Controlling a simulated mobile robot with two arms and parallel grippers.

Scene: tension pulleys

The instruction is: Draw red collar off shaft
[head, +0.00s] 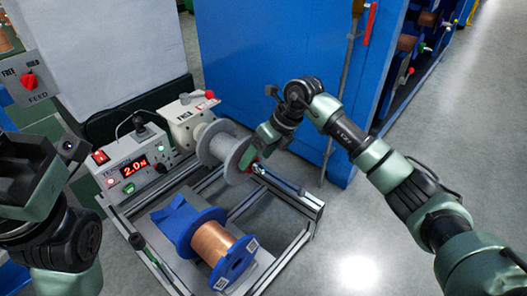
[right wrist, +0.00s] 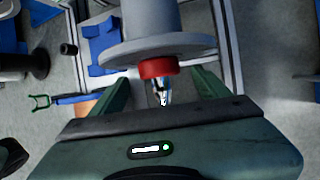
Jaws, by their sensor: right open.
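The red collar (right wrist: 157,68) sits on the shaft (right wrist: 161,90) against the end flange of the grey spool (right wrist: 157,45) in the right wrist view. The grey spool also shows in the head view (head: 219,146), mounted on the cream-coloured housing. My right gripper (right wrist: 160,79) is open, with one green finger on each side of the collar. I cannot tell whether either finger touches it. In the head view my right gripper (head: 249,160) covers most of the collar at the spool's outer end. My left arm shows at the left of the head view; its fingers are hidden.
A control box (head: 132,165) with a red display stands left of the housing (head: 184,122). A blue cabinet (head: 275,60) rises behind my right arm. Grey floor is clear at the right.

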